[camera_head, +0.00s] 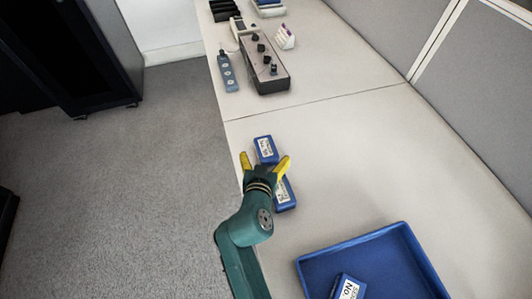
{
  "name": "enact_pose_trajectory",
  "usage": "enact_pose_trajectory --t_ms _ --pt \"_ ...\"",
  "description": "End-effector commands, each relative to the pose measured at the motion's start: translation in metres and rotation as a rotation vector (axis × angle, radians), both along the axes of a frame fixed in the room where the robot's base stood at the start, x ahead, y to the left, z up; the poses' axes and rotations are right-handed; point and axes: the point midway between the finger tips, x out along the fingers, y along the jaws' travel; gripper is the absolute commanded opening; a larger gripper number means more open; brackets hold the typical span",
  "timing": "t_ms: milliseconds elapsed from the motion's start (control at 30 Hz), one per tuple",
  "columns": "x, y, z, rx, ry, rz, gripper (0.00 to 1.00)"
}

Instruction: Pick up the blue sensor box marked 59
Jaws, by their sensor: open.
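Two blue sensor boxes lie near the left edge of the table. The far box (266,149) has a white label, and the near box (285,194) also has one. A third blue box (348,288) with a white label is inside the blue tray (397,233) at the bottom right. The labels are too small to tell which box is marked 59. My gripper (265,162) has yellow fingers, spread open with nothing held. It is over the two boxes and hides part of the near one. I cannot tell its height above them.
A dark control box (265,68) with black knobs stands farther back on the table (340,140). A blue-grey power strip (228,73) lies left of it, and a small white and purple item (285,37) right of it. Grey partitions (480,80) border the right side. The table's middle is clear.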

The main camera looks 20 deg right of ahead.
Motion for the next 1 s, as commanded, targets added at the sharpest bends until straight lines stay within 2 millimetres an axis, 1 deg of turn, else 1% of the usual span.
enact_pose_trajectory --t_ms 33,133,233,333,500,767,900,933,1000 --pt "0.007 -0.006 -0.005 0.001 -0.003 -0.003 1.00" --pt "0.022 -0.017 -0.011 0.001 -0.003 -0.003 1.00" --pt "0.033 -0.022 -0.015 0.000 -0.001 -0.001 1.00" --pt "0.037 -0.025 -0.016 0.000 0.000 0.000 1.00" --pt "0.037 -0.024 -0.015 0.000 0.000 0.000 1.00" --pt "0.037 -0.024 -0.015 0.000 0.001 0.000 0.50" --pt "0.036 -0.024 -0.016 0.001 0.002 0.000 0.23" --pt "0.036 -0.024 -0.016 0.001 0.002 0.000 0.22" --pt "0.036 -0.024 -0.015 0.000 0.001 0.000 0.21"
